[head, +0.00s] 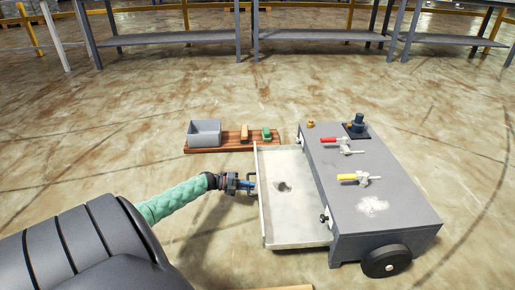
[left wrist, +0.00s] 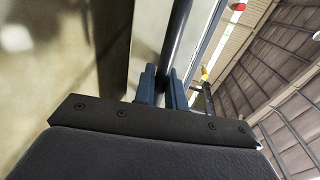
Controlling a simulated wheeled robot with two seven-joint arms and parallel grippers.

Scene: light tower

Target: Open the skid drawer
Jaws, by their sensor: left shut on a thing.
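The skid (head: 345,195) is a grey box on wheels at the right of the head view. Its drawer (head: 292,218), a pale shallow tray, stands well out from the skid's left side, with a dark patch on its floor. My left gripper (head: 250,187) is at the drawer's front panel, shut on the drawer handle. In the left wrist view the dark handle bar (left wrist: 177,45) runs between the two blue fingers of my left gripper (left wrist: 164,85). My right gripper is not in view.
A wooden board (head: 225,147) with a grey bin (head: 205,132) lies behind the drawer. Grey shelves (head: 180,38) stand at the back. Floor to the left is clear.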

